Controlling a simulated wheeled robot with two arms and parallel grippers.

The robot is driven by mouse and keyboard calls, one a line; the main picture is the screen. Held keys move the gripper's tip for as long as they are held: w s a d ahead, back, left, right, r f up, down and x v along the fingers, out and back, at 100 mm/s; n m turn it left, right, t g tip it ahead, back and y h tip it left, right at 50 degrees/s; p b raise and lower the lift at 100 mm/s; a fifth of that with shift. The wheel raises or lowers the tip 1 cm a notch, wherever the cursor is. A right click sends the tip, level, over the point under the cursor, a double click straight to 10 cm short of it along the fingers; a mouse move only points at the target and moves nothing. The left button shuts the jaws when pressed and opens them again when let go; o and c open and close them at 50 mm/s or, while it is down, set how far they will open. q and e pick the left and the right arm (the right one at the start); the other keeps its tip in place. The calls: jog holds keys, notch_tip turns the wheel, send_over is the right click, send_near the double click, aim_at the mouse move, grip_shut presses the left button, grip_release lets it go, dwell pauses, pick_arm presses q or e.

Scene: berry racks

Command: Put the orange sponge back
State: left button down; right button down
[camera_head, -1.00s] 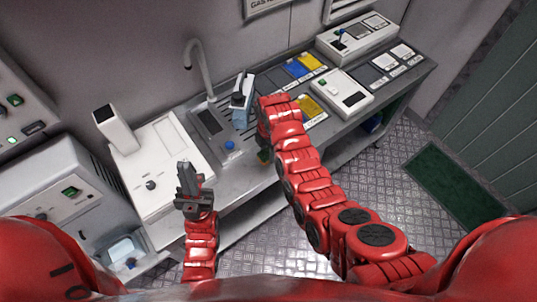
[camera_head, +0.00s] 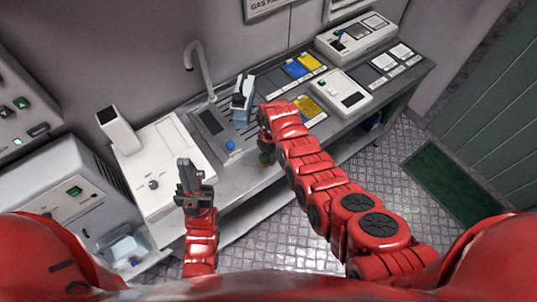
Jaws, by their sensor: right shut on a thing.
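My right gripper (camera_head: 266,148) is at the front edge of the counter, below the sink. My own red arm hides most of it. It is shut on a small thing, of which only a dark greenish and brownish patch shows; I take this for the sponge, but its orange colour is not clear. My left gripper (camera_head: 186,177) points upward in front of the white machine on the left, with nothing visible in it. Its narrow dark fingers lie too close together in the picture to tell whether they are apart.
The counter holds a sink with a tap (camera_head: 197,66), a blue-and-white upright item (camera_head: 243,98), blue and yellow flat pieces (camera_head: 297,67), and a white device (camera_head: 341,92). A white machine (camera_head: 160,168) stands at left. The floor at right is clear around a green mat (camera_head: 455,185).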

jog(key=shift+f, duration=0.2)
jog(key=shift+c, duration=1.8)
grip_release()
